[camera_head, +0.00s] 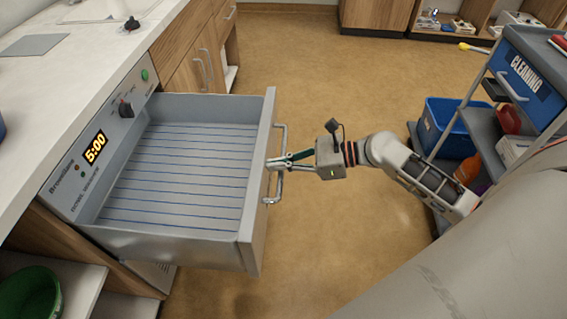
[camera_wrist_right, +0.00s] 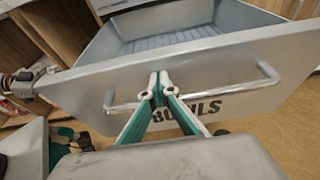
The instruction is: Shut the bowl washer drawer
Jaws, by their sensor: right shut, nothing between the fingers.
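The bowl washer drawer (camera_head: 182,174) is pulled far out from the counter, empty, with a ribbed floor. Its front panel carries a metal bar handle (camera_head: 281,141) and the word BOWLS. The front also shows in the right wrist view (camera_wrist_right: 215,72) with the handle (camera_wrist_right: 225,93) across it. My right gripper (camera_head: 270,164) is at the handle from the outside, its fingers together and holding nothing. In the right wrist view its fingertips (camera_wrist_right: 159,80) overlap the middle of the bar; I cannot tell if they touch the front.
The washer panel with a 5:00 display (camera_head: 95,148) and knob sits behind the drawer under a white counter (camera_head: 60,75). A cleaning cart (camera_head: 480,110) with a blue bin (camera_head: 447,125) stands at the right. A green bowl (camera_head: 30,295) is at lower left. Floor beyond the drawer is clear.

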